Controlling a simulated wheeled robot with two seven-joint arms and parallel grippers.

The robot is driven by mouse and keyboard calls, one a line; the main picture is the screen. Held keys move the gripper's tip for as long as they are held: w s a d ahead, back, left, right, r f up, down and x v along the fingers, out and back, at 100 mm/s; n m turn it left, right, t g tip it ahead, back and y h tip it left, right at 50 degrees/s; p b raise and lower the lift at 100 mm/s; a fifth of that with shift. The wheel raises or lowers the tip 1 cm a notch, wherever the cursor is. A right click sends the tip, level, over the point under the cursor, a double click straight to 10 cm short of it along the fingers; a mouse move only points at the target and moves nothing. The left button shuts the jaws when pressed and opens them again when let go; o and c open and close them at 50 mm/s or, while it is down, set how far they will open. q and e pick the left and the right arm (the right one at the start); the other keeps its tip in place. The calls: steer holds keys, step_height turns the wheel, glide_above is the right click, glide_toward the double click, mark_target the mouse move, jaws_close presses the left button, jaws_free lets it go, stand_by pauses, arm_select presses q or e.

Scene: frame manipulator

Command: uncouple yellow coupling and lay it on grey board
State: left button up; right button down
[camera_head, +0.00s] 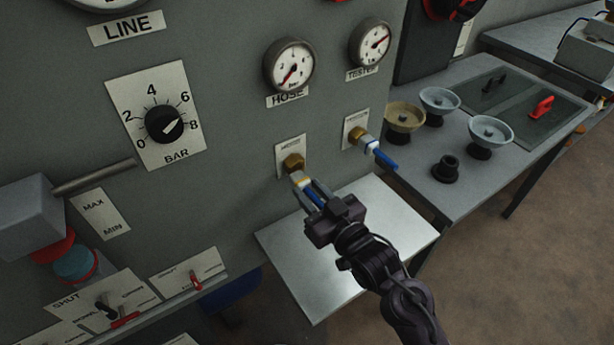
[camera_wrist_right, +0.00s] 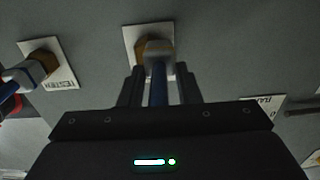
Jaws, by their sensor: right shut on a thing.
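The coupling with a pale yellowish collar (camera_head: 301,180) sits at the brass port (camera_head: 292,161) under the HOSE gauge, with a blue stem behind it. It also shows in the right wrist view (camera_wrist_right: 158,50), with its blue part between my fingers. My right gripper (camera_head: 313,193) is shut on this coupling, in front of the panel. I cannot tell any gap between collar and port. The light grey board (camera_head: 335,260) lies flat below the ports, under my right gripper, and its visible surface is bare. My left gripper is not in view.
A second coupling (camera_head: 371,147) with a blue hose is on the TESTER port, close to the right. A bench (camera_head: 440,200) at the right holds several bowl-like parts and a black knob (camera_head: 446,168). A lever rod (camera_head: 95,177) sticks out at the left.

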steer(key=shift+s+d+r+p, duration=0.15)
steer(key=shift+s+d+p, duration=0.15)
steer(key=shift+s+d, duration=0.4)
steer(key=shift+d, duration=0.1)
steer(key=s+d+m+t+h, duration=0.1)
steer(key=s+d+m+h, duration=0.2)
steer(key=s+d+h, duration=0.2)
steer(key=s+d+m+t+h, duration=0.2)
steer(key=s+d+h, duration=0.3)
steer(key=d, duration=0.7)
steer(key=shift+s+d+m, duration=0.2)
steer(key=shift+s+m, duration=0.7)
steer(key=shift+s, duration=0.05)
